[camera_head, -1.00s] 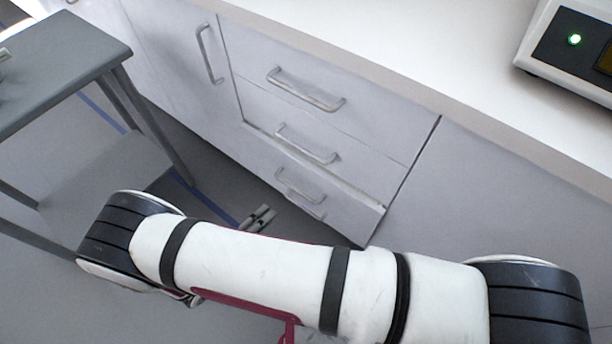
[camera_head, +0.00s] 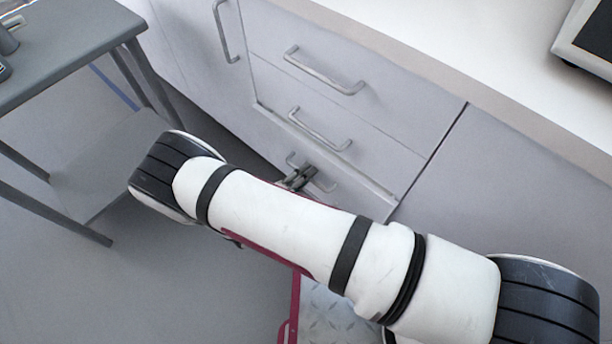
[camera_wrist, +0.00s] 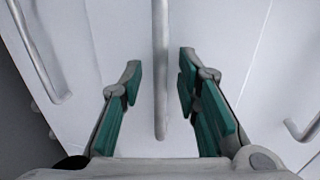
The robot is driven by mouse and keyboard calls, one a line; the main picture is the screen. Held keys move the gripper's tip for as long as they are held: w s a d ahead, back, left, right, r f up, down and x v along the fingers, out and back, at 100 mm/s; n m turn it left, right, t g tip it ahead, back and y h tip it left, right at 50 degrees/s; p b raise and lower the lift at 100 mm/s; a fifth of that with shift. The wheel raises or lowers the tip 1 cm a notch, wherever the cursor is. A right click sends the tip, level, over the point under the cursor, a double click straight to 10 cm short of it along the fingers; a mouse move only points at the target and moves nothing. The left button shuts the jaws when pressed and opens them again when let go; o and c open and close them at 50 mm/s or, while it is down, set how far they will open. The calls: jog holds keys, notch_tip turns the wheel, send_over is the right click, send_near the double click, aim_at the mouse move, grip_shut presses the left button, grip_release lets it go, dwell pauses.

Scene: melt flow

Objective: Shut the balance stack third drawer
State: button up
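The balance stack is a light grey drawer unit under the worktop. Its third drawer (camera_head: 362,194) is the lowest; a narrow ledge along its top edge shows it standing slightly out from the front above. My gripper (camera_head: 299,178) is at this drawer's handle (camera_head: 291,160), which it partly hides. In the wrist view my gripper (camera_wrist: 160,62) is open, with green-padded fingers on either side of a grey bar handle (camera_wrist: 160,100). Gaps show between handle and pads. My arm hides the drawer's lower part.
The upper drawer handle (camera_head: 322,72) and middle drawer handle (camera_head: 318,130) are above. A cupboard handle (camera_head: 226,30) is to the left. A grey table (camera_head: 75,45) stands at the left. A device (camera_head: 590,38) sits on the white worktop (camera_head: 470,50). Floor is clear at lower left.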

jog(key=shift+w+d, duration=0.1)
jog(key=shift+w, duration=0.05)
grip_shut()
jog(key=shift+r+x, duration=0.2)
jog(key=shift+x, duration=0.95)
grip_release()
jog(key=v, duration=1.2)
